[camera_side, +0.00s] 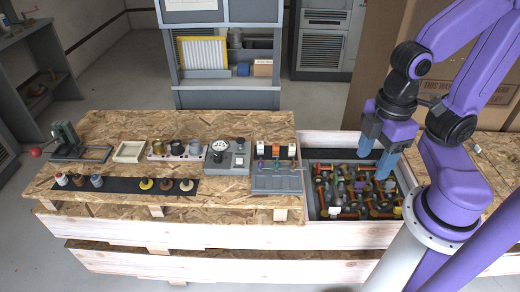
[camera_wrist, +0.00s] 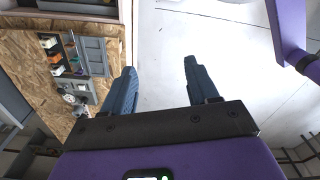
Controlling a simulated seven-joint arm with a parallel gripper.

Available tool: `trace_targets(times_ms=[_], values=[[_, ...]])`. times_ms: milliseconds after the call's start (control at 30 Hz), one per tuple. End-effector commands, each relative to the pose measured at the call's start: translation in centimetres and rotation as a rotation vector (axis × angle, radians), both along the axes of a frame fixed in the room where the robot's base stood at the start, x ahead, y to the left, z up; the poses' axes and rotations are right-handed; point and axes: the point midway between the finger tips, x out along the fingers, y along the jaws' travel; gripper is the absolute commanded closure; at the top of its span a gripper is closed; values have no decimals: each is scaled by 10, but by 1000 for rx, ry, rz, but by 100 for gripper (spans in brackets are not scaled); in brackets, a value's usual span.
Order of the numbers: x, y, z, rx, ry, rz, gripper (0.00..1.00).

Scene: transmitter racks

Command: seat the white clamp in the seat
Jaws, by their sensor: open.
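My gripper (camera_side: 376,155) is open and empty, above the crate of loose parts in the side view. Its two blue fingers stand well apart in the wrist view (camera_wrist: 160,68), with bare floor showing between them. I cannot single out the white clamp for certain. A small rack (camera_side: 276,182) at the bench's right end holds a row of orange, black and white blocks with coloured pieces in front; it also shows in the wrist view (camera_wrist: 95,55). A small white piece (camera_side: 335,210) lies at the front of the crate. Which opening is the seat, I cannot tell.
The crate (camera_side: 350,235) holds several dark, red and yellow spool-like parts. On the bench (camera_side: 110,205) stand a grey meter box (camera_side: 228,160), a row of knobs (camera_side: 177,150), a cream frame (camera_side: 128,151), a dark strip (camera_side: 120,186) with capped pieces, and a green lever fixture (camera_side: 66,137).

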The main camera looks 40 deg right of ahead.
Motion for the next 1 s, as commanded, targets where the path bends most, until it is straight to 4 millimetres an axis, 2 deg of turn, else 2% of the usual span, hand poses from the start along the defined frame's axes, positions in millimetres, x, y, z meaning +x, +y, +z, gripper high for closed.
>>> trace_targets(times_ms=[167, 233, 500, 633, 767, 1000], values=[[0, 0, 0, 0, 0, 0, 41], [0, 0, 0, 0, 0, 0, 60], [0, 0, 0, 0, 0, -1, 60], [9, 6, 1, -1, 1, -37, 60], [37, 20, 3, -4, 4, -145, 60], [116, 48, 1, -7, 9, -432, 60]])
